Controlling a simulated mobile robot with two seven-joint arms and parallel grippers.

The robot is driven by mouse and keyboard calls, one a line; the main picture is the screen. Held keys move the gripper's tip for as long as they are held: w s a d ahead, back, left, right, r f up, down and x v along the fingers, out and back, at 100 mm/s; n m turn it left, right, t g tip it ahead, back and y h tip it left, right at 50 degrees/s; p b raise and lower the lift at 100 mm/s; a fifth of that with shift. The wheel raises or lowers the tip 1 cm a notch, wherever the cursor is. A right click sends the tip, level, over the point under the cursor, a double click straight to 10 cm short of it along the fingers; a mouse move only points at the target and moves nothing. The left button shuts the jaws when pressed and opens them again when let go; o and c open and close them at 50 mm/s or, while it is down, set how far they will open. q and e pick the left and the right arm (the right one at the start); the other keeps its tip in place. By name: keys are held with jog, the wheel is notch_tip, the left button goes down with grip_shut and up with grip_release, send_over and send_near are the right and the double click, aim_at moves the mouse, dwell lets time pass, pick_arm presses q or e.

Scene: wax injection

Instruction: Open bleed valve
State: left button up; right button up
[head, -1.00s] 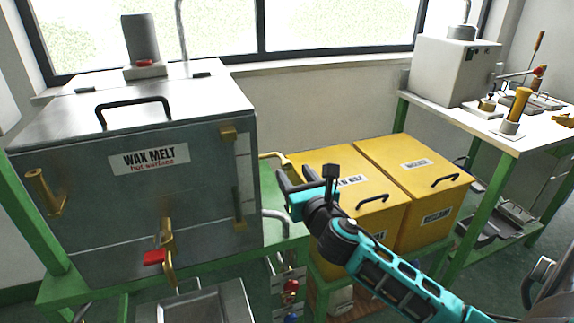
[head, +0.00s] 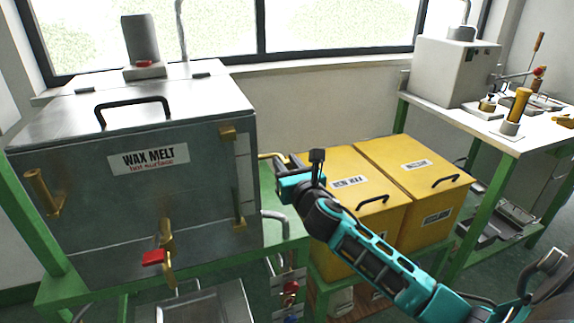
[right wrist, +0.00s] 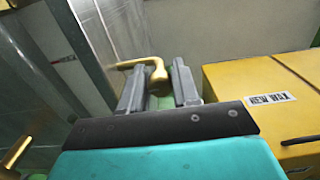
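A brass lever handle (head: 270,156), which looks like the bleed valve, sticks out from the right side of the grey WAX MELT tank (head: 75,200). In the right wrist view the lever (right wrist: 152,70) has a rounded hub and an arm pointing left. My right gripper (head: 284,168) is close to the lever in the head view, partly covering its right end. In the right wrist view the gripper (right wrist: 158,85) is open, its two grey fingers apart with the hub seen between their tips. I cannot tell whether they touch it. My left gripper is not in view.
A red-handled brass tap (head: 155,257) is on the tank front. Two yellow bins (head: 345,225) stand right of the tank, close to my right arm. A bent grey pipe (head: 278,219) is below the gripper. A white-topped bench (head: 480,125) stands at far right.

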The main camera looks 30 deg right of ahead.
grip_shut()
